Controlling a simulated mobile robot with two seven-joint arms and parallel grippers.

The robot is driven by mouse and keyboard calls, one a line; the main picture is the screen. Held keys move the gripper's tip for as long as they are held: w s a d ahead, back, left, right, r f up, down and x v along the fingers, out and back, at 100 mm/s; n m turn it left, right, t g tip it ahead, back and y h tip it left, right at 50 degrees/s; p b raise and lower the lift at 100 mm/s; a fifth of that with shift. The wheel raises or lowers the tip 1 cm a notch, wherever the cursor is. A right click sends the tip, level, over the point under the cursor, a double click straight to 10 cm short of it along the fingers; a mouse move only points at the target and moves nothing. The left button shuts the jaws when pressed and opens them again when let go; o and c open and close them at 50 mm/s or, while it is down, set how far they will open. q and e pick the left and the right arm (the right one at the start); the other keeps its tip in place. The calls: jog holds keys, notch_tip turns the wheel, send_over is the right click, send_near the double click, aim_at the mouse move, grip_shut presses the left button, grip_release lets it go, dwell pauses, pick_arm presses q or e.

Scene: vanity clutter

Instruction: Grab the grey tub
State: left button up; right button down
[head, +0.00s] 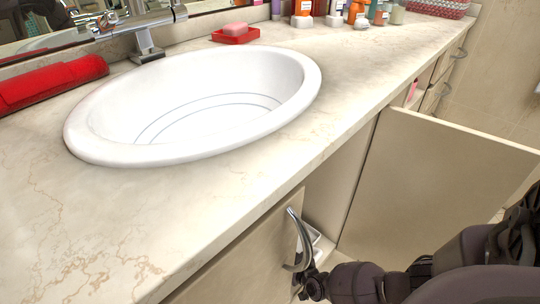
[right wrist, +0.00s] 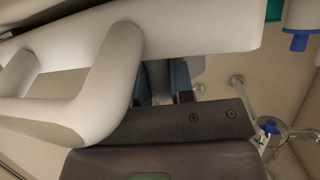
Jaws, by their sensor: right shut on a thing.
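The grey tub (right wrist: 200,25) is a pale, rounded shape with a loop at its side, filling the upper left of the right wrist view. My right gripper (right wrist: 166,78) is shut on it, with the fingertips partly hidden behind it. In the head view a small pale part of what looks like the tub (head: 313,236) shows in the open cabinet below the sink. There my right gripper (head: 310,285) is low at the opening, close beside the curved door handle. Most of the tub is hidden by the door and counter. My left gripper is out of view.
A cabinet door (head: 430,185) stands open at the right, and the door with a curved metal handle (head: 297,240) is at the left of the opening. Pipework (right wrist: 275,135) shows in the wrist view. The white sink (head: 190,105) is set in the counter (head: 90,230) above.

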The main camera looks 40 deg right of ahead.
jog(key=shift+r, duration=0.15)
jog(key=shift+w+r+p, duration=0.2)
jog(key=shift+r+p, duration=0.45)
jog(key=shift+r, duration=0.35)
pick_arm(q)
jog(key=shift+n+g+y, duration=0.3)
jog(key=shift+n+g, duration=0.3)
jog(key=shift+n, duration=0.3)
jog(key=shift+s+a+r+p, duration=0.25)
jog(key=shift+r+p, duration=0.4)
jog(key=shift+p, duration=1)
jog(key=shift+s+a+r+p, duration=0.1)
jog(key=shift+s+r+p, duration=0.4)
jog(key=shift+p, duration=1.2)
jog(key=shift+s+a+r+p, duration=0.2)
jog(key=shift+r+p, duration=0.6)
jog(key=shift+p, duration=0.85)
pick_arm(e)
notch_tip(320, 180, up, 16)
jog(key=shift+s+f, duration=0.15)
